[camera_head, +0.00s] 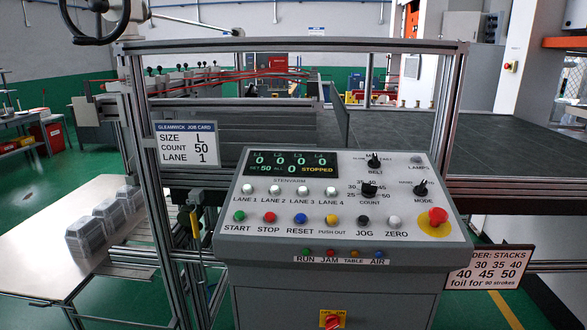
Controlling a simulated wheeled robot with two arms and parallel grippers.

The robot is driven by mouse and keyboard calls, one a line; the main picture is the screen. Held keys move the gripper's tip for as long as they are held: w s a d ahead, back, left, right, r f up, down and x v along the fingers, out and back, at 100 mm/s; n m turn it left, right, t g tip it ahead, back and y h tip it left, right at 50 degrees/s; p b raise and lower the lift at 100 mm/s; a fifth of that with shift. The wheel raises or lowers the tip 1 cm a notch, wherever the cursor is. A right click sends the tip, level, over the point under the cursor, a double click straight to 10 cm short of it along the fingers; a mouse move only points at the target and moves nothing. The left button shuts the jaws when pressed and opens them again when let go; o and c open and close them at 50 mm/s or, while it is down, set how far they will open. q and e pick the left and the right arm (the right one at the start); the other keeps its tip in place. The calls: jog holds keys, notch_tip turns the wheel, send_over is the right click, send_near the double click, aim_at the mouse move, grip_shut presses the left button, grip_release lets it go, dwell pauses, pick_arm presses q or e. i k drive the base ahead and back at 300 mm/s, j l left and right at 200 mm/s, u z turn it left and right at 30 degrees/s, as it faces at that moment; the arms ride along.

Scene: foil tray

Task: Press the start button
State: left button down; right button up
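The green start button (239,216) is at the left end of the lower button row on the grey control panel (345,240), with the label START under it. The red STOP button (270,217) is just right of it. The display (291,163) shows zeros, a set value of 50 and the word STOPPED in yellow. Nothing covers the start button. Neither of my grippers can be made out in this view.
More buttons and knobs share the panel, including a blue RESET (300,219) and a red emergency stop (437,217) on yellow. A job card (186,146) reads size L, count 50, lane 1. Foil trays (92,236) stand on a table at left. Metal posts flank the panel.

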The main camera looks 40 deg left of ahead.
aim_at(240, 215)
jog(key=k+j, duration=0.8)
jog(key=k+j+u, duration=0.15)
jog(key=k+j, duration=0.7)
jog(key=j, duration=0.1)
